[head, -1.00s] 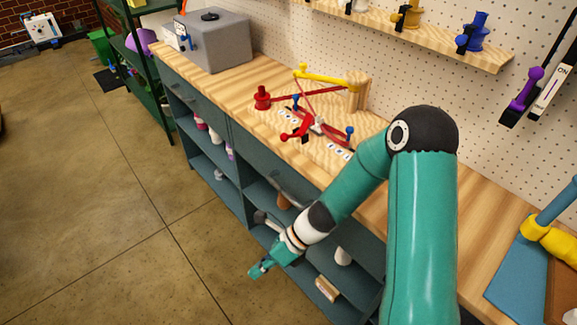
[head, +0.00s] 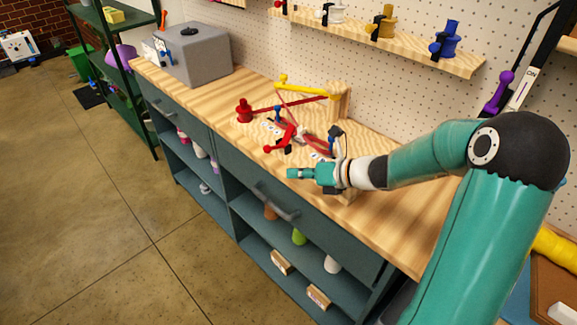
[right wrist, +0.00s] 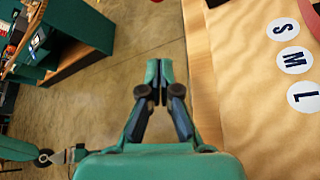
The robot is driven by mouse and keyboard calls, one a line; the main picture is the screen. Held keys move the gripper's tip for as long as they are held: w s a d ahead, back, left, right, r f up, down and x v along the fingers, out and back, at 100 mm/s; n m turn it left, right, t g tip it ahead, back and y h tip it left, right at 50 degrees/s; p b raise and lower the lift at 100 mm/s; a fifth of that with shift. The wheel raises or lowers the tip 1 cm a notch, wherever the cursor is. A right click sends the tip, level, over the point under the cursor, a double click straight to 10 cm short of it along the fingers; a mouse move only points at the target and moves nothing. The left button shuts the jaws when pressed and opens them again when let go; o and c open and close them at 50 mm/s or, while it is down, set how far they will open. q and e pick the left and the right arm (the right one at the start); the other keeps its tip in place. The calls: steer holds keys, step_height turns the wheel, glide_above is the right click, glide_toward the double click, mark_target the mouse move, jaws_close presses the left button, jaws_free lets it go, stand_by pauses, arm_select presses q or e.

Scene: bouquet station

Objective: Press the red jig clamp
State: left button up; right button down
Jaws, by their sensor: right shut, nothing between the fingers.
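The jig on the bench has a red lever with a ball end (head: 281,140) at its front, beside crossed red bars (head: 316,138) and blue-topped pegs. A red post (head: 244,111) with a long red arm stands at its left. I cannot tell for certain which red part is the clamp. My right gripper (head: 293,173) is shut and empty, at the bench's front edge, nearer the camera than the red lever and apart from it. The right wrist view shows its fingertips (right wrist: 160,76) together over the floor.
A wooden post (head: 338,101) with a yellow arm stands behind the jig. White S, M, L discs (right wrist: 293,60) lie right of the gripper in the wrist view. A grey box (head: 192,55) sits at the bench's far left. The drawer handle (head: 275,203) sticks out below.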

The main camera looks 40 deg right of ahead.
steer(key=w+p, duration=0.1)
steer(key=w, duration=0.4)
steer(key=w+a+p, duration=0.1)
steer(key=w, duration=0.2)
steer(key=shift+w+f+p, duration=0.25)
steer(key=shift+f+p, duration=0.05)
steer(key=shift+p, duration=0.05)
